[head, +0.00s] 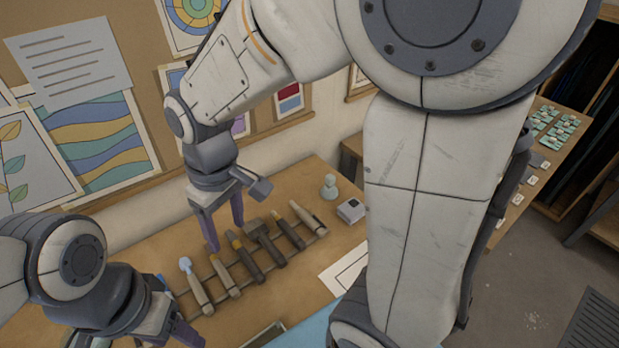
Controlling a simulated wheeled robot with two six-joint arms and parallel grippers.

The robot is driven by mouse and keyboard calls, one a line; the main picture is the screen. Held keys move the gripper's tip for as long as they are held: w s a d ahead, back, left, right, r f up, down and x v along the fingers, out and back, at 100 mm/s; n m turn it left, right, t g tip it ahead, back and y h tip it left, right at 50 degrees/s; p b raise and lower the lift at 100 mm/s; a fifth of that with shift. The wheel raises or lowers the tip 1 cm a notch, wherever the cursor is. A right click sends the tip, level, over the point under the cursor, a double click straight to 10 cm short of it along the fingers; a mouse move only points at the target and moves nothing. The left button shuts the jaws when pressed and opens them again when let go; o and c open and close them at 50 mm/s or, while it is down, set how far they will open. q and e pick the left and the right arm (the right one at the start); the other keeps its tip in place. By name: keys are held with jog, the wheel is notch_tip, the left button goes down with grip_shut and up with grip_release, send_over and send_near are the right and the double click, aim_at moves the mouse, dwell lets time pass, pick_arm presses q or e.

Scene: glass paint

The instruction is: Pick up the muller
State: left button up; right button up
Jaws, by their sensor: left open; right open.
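The muller (329,188), a small pale piece with a round knob over a wider base, appears to be the one standing upright at the back right of the wooden table (290,195). My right gripper (226,236) is open and empty, fingers pointing down over the back of the table, left of the muller and apart from it. My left gripper (165,335) is open at the lower left, partly cut off by the frame's bottom edge. Neither gripper touches the muller.
A rack with several wooden-handled tools (247,262) lies between the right gripper and the table's middle. A small grey-white box (351,210) stands close to the muller's right. A white sheet with a dark border (345,272) lies nearer. My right arm hides much of the right side.

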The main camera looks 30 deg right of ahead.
jog(key=w+d+f+m, duration=0.2)
jog(key=w+d+f, duration=0.1)
jog(key=w+d, duration=0.8)
jog(key=m, duration=0.2)
send_over(330, 176)
jog(key=shift+h, duration=0.4)
jog(key=f, duration=0.6)
jog(key=shift+s+a+f, duration=0.1)
jog(key=shift+a+f, duration=0.1)
jog(key=shift+f, duration=0.05)
jog(key=f, duration=0.2)
jog(key=d+f+p, duration=0.1)
jog(key=f, duration=0.1)
jog(key=shift+s+f, duration=0.1)
jog(key=shift+f, duration=0.5)
jog(key=f+p, duration=0.2)
jog(key=f, duration=0.2)
jog(key=shift+a+f+p, duration=0.3)
jog(key=shift+f+p, duration=0.05)
jog(key=shift+p, duration=0.05)
jog(key=shift+f, duration=0.35)
grip_shut()
